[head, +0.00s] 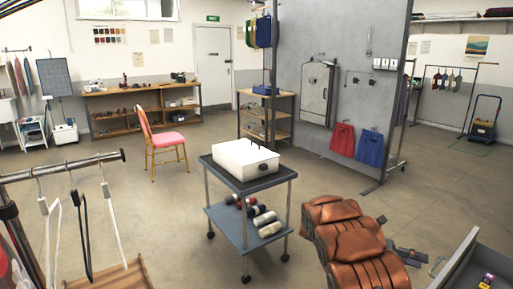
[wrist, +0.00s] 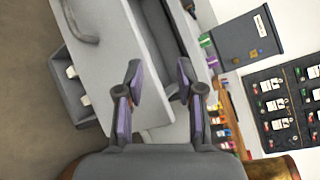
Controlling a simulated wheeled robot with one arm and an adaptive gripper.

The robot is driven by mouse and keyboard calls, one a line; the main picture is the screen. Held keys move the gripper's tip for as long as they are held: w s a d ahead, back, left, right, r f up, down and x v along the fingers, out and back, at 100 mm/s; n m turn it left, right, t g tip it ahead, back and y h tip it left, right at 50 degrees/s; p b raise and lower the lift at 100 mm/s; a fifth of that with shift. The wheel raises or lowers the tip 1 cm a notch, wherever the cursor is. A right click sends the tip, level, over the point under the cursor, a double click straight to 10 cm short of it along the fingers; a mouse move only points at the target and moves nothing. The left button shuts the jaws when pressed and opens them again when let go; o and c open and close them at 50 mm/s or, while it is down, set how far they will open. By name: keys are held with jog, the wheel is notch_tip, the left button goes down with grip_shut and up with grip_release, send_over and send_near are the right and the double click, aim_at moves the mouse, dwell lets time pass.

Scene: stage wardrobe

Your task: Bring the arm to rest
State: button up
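My gripper (wrist: 159,80) is open in the wrist view. Its two dark fingers with purple pads stand apart, and I see nothing held between them. A pale grey panel with a handle (wrist: 82,22) lies behind the fingers, and I cannot tell how far away it is.
A dark trolley (head: 248,184) bearing a white case (head: 245,159) stands left of my arm. A clothes rail (head: 65,171) with hangers is at the near left. A pink chair (head: 164,140) stands farther back.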

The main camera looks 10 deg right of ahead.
jog(key=s+a+r+m+t+y+p, duration=0.2)
jog(key=s+a+r+m+y, duration=0.5)
jog(key=s+a+m, duration=0.6)
jog(key=s+a+r+m+t+y+p, duration=0.1)
jog(key=s+a+m+y, duration=0.1)
jog(key=s+a, duration=0.3)
jog(key=s+a+m+t+y+p, duration=0.1)
jog(key=s+a+m, duration=0.4)
jog(key=a, duration=0.6)
jog(key=s+a+r+m+t+y+p, duration=0.1)
jog(key=s+a+m+t+y, duration=0.1)
jog(key=a, duration=0.6)
jog(key=s+m+y, duration=0.1)
jog(key=s+y, duration=0.1)
jog(key=s, duration=0.1)
jog(key=shift+s+a+r+m+t, duration=0.2)
jog(key=shift+s+r+m+t, duration=0.1)
jog(key=shift+r+m+t, duration=0.1)
